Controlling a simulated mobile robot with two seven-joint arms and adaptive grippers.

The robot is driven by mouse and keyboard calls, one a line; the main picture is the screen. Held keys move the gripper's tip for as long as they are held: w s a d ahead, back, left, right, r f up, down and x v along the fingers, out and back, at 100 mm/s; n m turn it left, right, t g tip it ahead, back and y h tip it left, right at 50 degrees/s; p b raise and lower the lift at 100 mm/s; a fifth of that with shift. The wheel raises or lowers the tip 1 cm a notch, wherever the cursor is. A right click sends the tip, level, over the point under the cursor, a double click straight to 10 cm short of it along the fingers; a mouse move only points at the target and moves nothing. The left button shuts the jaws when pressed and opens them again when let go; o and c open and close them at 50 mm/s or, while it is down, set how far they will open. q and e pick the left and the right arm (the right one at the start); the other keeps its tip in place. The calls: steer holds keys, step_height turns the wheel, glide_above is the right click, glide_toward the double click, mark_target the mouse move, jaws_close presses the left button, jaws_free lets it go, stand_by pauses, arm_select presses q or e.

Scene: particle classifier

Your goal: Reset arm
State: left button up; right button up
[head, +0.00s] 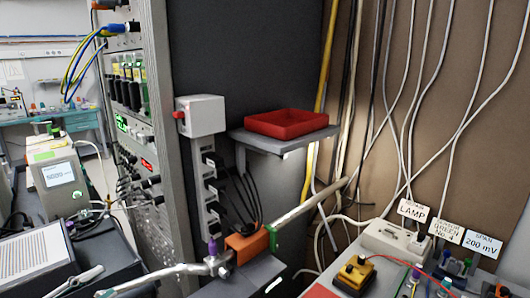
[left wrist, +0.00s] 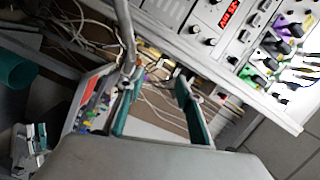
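My left gripper (left wrist: 158,80) shows in the left wrist view as two separate fingers with teal pads, spread apart. A grey rod (left wrist: 125,30) runs down to the left finger; I cannot tell whether they touch. No object is clearly clamped between the pads. In the head view I cannot make out its fingers among the clamp parts at bottom centre. A small grey shape with teal pads (left wrist: 32,142) at the left edge of the left wrist view looks like my right gripper; its opening is unclear. The right gripper does not show in the head view.
An instrument rack (head: 165,250) stands left of a red tray (head: 285,123) on a shelf. A yellow box (head: 355,274) and the LAMP sign (head: 412,211) are right. Cables hang close by.

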arm_select(q)
steer(key=s+d+f+n+y, duration=0.1)
steer(key=s+f+n+y, duration=0.15)
steer(key=f+n, duration=0.45)
steer(key=s+d+f+n+y, duration=0.1)
steer(key=s+f+n+y, duration=0.2)
steer(key=f, duration=0.8)
steer(key=s+d+f+n+g, duration=0.2)
steer(key=s+d+f, duration=0.1)
steer(key=d+f, duration=0.4)
steer(key=s+d+f+n+g, duration=0.3)
steer(key=d+f, duration=0.4)
steer(key=d, duration=0.3)
steer(key=shift+s+d+n, duration=0.15)
steer(key=shift+d+n, duration=0.15)
steer(key=shift+d, duration=0.1)
